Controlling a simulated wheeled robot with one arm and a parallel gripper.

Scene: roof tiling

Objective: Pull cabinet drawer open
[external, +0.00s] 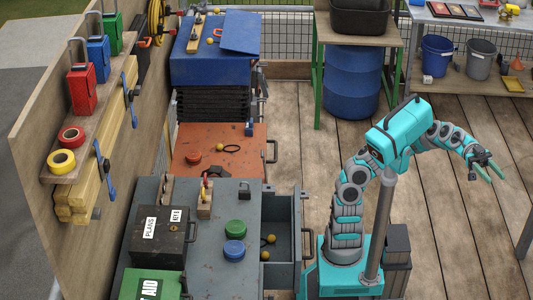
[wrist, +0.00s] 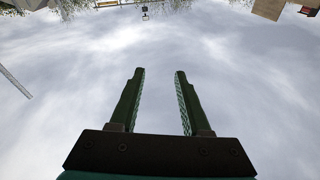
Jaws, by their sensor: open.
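The grey cabinet (external: 212,200) stands at the lower left centre of the external view. A drawer (external: 284,204) juts out from its right side, open, with a few yellow balls inside. The drawer's front carries a dark handle (external: 309,246). My gripper (external: 496,171) is far to the right of the drawer, held in the air over the wooden deck. In the wrist view my gripper (wrist: 160,72) has its two green fingers apart, with only cloudy sky between them. No part of the cabinet shows in the wrist view.
An orange cabinet (external: 190,147) with a side handle and a blue toolbox (external: 210,65) stand behind the grey one. My base stands close to the drawer's right side. A blue barrel (external: 352,82) is under a back bench. Wooden deck (external: 440,215) is clear at right.

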